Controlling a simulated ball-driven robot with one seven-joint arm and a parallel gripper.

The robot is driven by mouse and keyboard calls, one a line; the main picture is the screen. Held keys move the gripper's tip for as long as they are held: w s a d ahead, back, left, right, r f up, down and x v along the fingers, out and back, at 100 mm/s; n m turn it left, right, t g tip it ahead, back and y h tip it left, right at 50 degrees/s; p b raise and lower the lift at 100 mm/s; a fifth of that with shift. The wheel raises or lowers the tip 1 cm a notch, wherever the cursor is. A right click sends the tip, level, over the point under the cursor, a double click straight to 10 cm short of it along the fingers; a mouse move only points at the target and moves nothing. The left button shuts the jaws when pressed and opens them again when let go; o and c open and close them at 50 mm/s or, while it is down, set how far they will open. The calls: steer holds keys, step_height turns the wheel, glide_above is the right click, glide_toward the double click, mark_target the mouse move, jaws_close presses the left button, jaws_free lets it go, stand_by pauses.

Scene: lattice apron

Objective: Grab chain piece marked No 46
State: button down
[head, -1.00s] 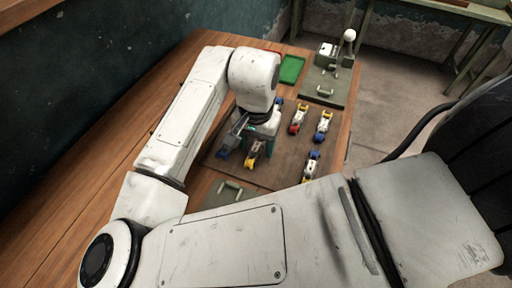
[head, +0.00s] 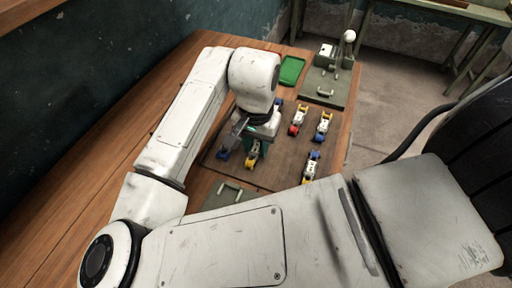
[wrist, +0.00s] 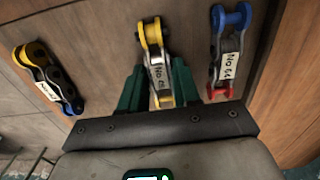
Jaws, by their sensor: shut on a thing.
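One finger is on each side of the piece. Its white label is seen at a slant, and its number is hard to read. In the head view, my gripper (head: 257,146) is low over the brown board, with the yellow-ended piece (head: 252,161) partly hidden under it. I cannot tell whether the piece is clear of the board.
Close on the right is a blue-and-red piece (wrist: 227,58), its label seemingly No 64. A yellow-and-blue piece (wrist: 48,77) lies left. Several more pieces lie on the board (head: 277,175). A green tray (head: 291,70) and a grey-green fixture (head: 322,88) stand at the back.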

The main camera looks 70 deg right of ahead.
steer(key=shift+r, duration=0.1)
steer(key=shift+r, duration=0.65)
steer(key=s+a+r+p, duration=0.1)
steer(key=s+r+p, duration=0.4)
steer(key=s+r, duration=0.6)
steer(key=s, duration=0.2)
steer(key=shift+s+a+r, duration=0.25)
steer(key=shift+s+a, duration=0.15)
